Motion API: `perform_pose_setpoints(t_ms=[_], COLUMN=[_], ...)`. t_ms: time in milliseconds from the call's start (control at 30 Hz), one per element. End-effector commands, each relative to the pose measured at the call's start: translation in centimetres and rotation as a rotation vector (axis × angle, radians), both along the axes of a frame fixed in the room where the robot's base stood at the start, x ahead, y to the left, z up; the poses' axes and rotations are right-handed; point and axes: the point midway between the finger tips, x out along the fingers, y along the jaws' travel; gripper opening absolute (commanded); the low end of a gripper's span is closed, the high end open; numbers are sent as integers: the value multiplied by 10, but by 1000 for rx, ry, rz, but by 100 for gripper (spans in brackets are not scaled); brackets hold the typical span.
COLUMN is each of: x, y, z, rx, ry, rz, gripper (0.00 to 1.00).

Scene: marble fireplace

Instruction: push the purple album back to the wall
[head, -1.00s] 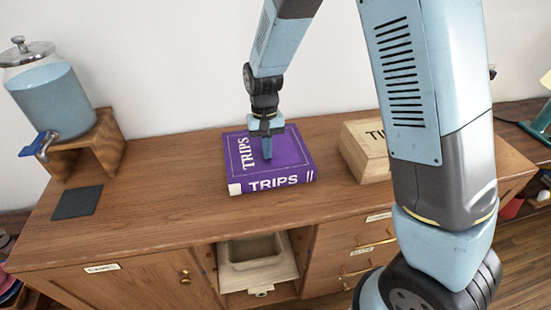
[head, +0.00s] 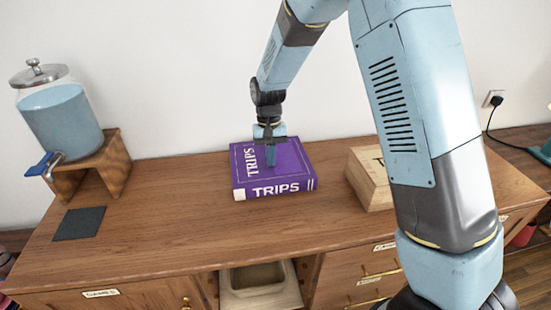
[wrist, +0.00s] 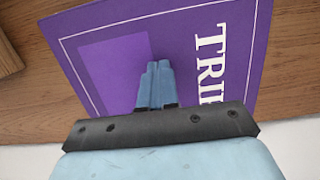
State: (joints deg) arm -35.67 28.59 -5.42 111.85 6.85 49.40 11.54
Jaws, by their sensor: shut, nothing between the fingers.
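The purple album (head: 297,168), marked "TRIPS", lies flat on the wooden cabinet top, its spine facing me. Its far edge is close to the white wall (head: 200,90); the gripper hides part of that edge, so I cannot tell whether it touches. My gripper (head: 271,162) is shut and empty, pointing down at the album's front cover. In the wrist view the shut fingers (wrist: 155,78) are over the purple cover (wrist: 120,45), beside the white title. I cannot tell whether the tips touch it.
A wooden box (head: 368,182) stands right of the album, partly behind my arm. At the left are a drink dispenser (head: 62,118) on a wooden stand (head: 112,165) and a dark mat (head: 80,223). An open bay below holds a tray (head: 262,298).

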Motion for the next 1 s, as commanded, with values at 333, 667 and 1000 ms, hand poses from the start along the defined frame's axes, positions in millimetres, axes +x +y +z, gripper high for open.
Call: perform_pose_setpoints(t_ms=[333,667,1000], x=[4,16,24], y=[3,6,8], z=[25,89,130], rx=[4,3,1], ry=[-3,-3,-1], rz=[2,3,3], gripper=[0,0,0])
